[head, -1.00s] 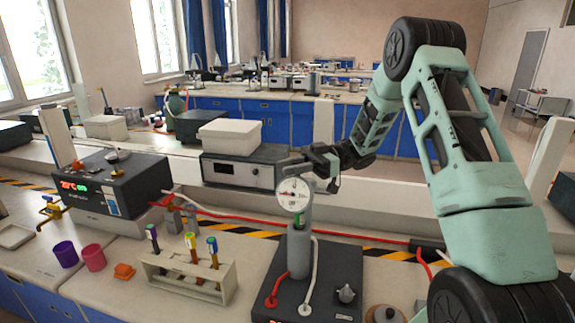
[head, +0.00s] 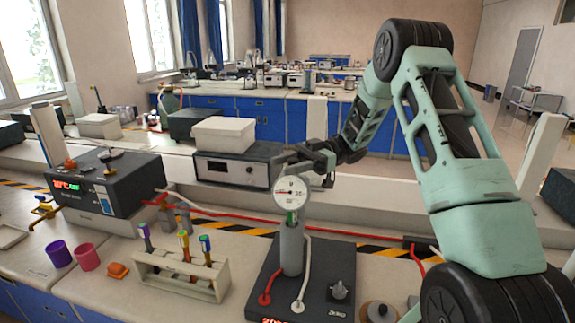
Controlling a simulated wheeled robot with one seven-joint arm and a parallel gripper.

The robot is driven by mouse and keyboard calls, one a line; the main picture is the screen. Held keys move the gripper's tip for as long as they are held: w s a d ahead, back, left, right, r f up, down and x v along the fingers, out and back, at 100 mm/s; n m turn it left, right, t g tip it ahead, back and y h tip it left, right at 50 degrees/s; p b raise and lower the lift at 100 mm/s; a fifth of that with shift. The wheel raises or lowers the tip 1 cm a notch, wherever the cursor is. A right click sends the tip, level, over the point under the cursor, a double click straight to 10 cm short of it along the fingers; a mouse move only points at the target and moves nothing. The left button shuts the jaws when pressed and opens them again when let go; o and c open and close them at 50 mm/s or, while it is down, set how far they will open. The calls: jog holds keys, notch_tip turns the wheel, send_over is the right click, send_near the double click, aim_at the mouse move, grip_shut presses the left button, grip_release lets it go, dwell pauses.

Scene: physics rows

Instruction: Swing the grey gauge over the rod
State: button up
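The gauge (head: 290,191) is a round grey head with a white dial and a red needle. It stands above an upright grey cylinder (head: 292,249) on a dark instrument base (head: 325,266). A small green part shows just below the dial. I cannot make out a separate rod; it may be the cylinder or hidden by it. My gripper (head: 308,164) is dark and sits right behind and above the gauge head, overlapping its top in the picture. I cannot tell whether its fingers touch the gauge or how far apart they are.
A beige rack (head: 180,276) with several capped tubes stands left of the base. Purple (head: 59,254) and pink (head: 87,257) cups are farther left. Red and white cables run from the base. A box-topped instrument (head: 238,168) stands behind. A round-knobbed item (head: 379,312) lies to the right.

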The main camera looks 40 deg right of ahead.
jog(key=d+b, duration=0.3)
jog(key=d, duration=1.4)
jog(key=shift+s+d+b, duration=0.2)
jog(key=shift+s+b, duration=0.1)
jog(key=shift+s, duration=0.15)
jog(key=shift+a, duration=0.1)
